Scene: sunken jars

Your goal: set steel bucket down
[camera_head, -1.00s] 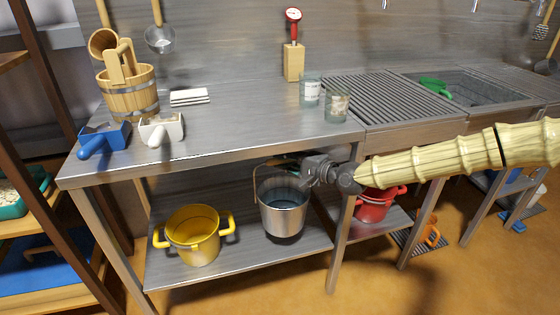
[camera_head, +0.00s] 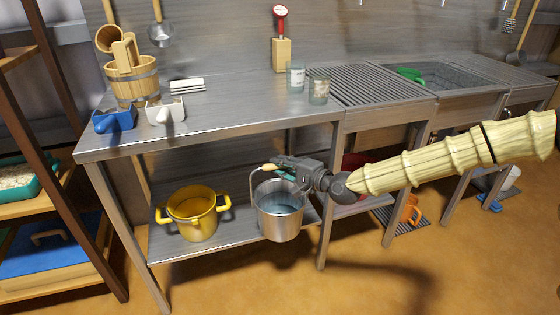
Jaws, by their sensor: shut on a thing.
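The steel bucket (camera_head: 280,222) hangs upright from its raised wire handle at the lower shelf's front edge. Its bottom overlaps that edge in the picture, and I cannot tell whether it touches the shelf. Bluish content shows inside. My gripper (camera_head: 278,167) is shut on the handle's pale grip, above the bucket's rim. The gripper hides the right part of the handle and some of the rim.
A yellow pot (camera_head: 193,215) stands on the lower shelf (camera_head: 178,252), left of the bucket. A red pot (camera_head: 350,188) is mostly hidden behind my arm. A table leg (camera_head: 325,225) stands just right of the bucket. Open floor lies in front.

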